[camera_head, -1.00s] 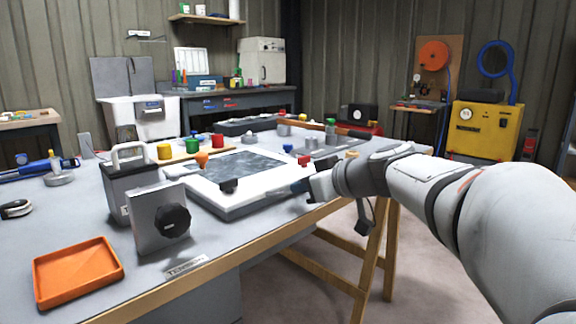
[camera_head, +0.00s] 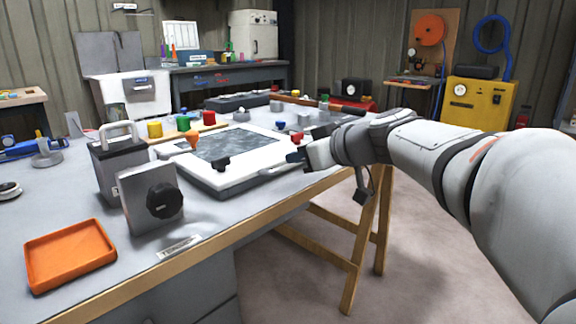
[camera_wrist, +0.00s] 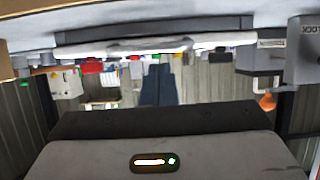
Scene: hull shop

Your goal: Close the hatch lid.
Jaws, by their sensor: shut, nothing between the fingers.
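The hatch (camera_head: 226,184), a white frame around a dark grey mottled panel, lies on the workbench. It looks nearly flat; I cannot tell whether its lid is fully seated. A black latch-like knob (camera_head: 221,164) sits on its near rim, and a pale handle (camera_head: 262,191) shows along its front right side. My gripper (camera_head: 294,157) is shut and empty, just by the hatch's right edge. I cannot tell if it touches. In the wrist view the picture is upside down: the dark shut fingers (camera_wrist: 157,85) point toward a long white edge (camera_wrist: 125,46).
A grey block with a black knob (camera_head: 163,199) and a handled grey box (camera_head: 117,170) stand left of the hatch. An orange tray (camera_head: 70,257) lies at the near left. The floor right of the bench is open.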

